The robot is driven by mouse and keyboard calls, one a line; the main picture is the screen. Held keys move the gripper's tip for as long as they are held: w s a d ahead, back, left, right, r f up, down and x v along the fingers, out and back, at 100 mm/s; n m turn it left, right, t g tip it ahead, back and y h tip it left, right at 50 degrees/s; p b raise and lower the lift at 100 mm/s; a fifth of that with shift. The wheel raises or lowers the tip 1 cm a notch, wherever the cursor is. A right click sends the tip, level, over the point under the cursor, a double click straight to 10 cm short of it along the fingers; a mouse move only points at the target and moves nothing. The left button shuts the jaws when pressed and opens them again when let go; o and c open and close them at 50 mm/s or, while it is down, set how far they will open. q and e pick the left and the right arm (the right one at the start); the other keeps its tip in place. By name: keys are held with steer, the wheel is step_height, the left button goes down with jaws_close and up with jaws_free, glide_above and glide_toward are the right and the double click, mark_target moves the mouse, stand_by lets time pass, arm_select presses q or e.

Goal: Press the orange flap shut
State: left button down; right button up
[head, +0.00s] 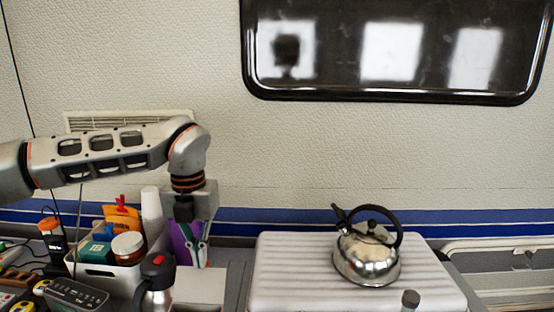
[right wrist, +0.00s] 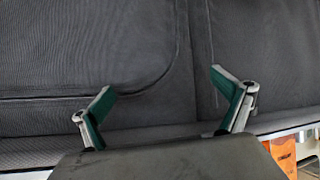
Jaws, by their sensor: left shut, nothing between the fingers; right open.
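My left gripper (head: 197,254) points down from the arm, with its fingers together over a purple thing (head: 178,238) beside the white bin. I see nothing held in it. An orange piece with a red clip (head: 121,215) stands up at the back of the bin, left of the gripper and apart from it; I cannot tell whether it is the flap. My right gripper (right wrist: 161,81) is open and empty in the right wrist view, facing dark grey fabric. An orange panel (right wrist: 283,151) shows at that view's lower right corner. The right gripper is not seen in the head view.
White stacked cups (head: 152,212) and a red-topped flask (head: 155,279) stand close to the left gripper. A steel kettle (head: 367,255) sits on a ribbed white surface (head: 290,275), otherwise mostly clear.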

arm_select(q)
steer(key=shift+s+f, duration=0.15)
steer(key=shift+s, duration=0.1)
stand_by(0.3)
steer(key=shift+w+r+p, duration=0.1)
steer(key=shift+r+p, duration=0.8)
steer(key=shift+r, duration=2.25)
